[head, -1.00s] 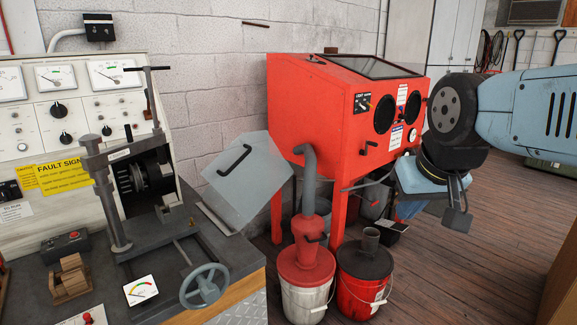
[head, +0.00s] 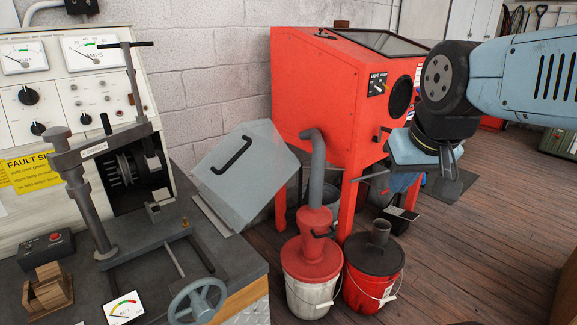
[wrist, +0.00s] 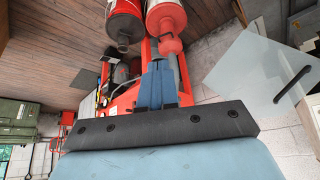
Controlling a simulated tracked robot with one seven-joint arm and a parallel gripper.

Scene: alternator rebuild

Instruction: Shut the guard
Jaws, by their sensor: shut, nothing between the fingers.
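The guard (head: 222,192) is a clear grey folded sheet with a black handle (head: 232,155). It stands swung open and tilted at the right side of the test bench, away from the alternator (head: 128,170) in its clamp, which is uncovered. In the wrist view the guard (wrist: 245,75) shows at upper right, apart from my fingers. My gripper (wrist: 157,85) has blue fingers, shut and empty. In the head view my gripper (head: 402,183) hangs at the right, in front of the red cabinet and well away from the guard; its fingers are partly hidden by my wrist.
A red blast cabinet (head: 320,105) stands behind and right of the guard. A white bucket with red lid (head: 308,295) and a red bucket (head: 372,290) stand on the floor before it. A handwheel (head: 197,300) juts from the bench front.

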